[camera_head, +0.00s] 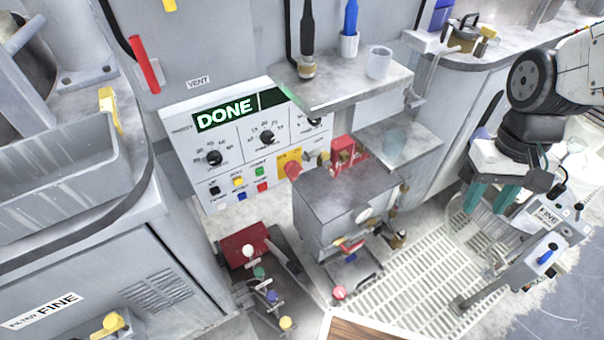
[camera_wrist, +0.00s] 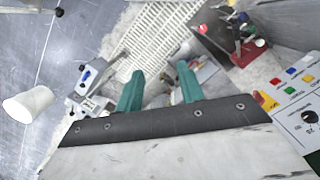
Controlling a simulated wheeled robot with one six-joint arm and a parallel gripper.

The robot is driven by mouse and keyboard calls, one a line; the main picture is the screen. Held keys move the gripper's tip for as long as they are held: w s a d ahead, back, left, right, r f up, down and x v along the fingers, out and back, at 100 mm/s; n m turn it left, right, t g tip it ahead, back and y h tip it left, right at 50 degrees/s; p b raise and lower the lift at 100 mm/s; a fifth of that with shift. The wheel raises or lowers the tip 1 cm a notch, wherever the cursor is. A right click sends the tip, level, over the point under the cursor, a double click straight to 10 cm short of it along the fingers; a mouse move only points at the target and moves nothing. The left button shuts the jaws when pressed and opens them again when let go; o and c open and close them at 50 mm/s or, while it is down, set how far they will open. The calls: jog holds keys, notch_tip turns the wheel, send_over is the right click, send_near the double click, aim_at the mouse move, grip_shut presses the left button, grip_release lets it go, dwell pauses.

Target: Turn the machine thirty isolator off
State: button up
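A red rotary knob on a yellow plate (camera_head: 290,167), which looks like an isolator, sits at the lower right of the white control panel (camera_head: 180,135). No machine number is legible and I cannot tell the knob's setting. The panel's display reads DONE. A yellow and red patch, probably the same switch, shows in the wrist view (camera_wrist: 264,101), partly hidden by my gripper's body. My gripper (camera_head: 490,198) is at the right, well away from the panel. Its two teal fingers are apart with nothing between them, as the wrist view also shows (camera_wrist: 160,85).
A grey shelf (camera_head: 340,88) with brushes and a cup overhangs the panel's right side. A grey box-shaped unit (camera_head: 345,205) stands in front of the switch. A red tray with coloured knobs (camera_head: 243,246) lies below. A white slatted floor grate (camera_head: 415,285) is at the lower right.

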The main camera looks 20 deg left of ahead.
jog(key=w+a+f+n+t, duration=0.1)
jog(key=w+a+f, duration=0.5)
jog(key=f, duration=0.3)
jog(key=w+a+f+t, duration=0.1)
jog(key=w+a+f, duration=0.45)
jog(key=f, duration=0.35)
jog(key=m+t+y, duration=0.3)
jog(key=t+y, duration=0.8)
jog(key=y, duration=0.4)
send_near(298, 175)
jog(key=x, duration=0.4)
jog(key=shift+a, duration=0.2)
jog(key=x, duration=0.6)
jog(key=shift+w+a+f, duration=0.1)
jog(key=shift+w+a, duration=0.15)
jog(key=shift+w, duration=0.1)
grip_shut()
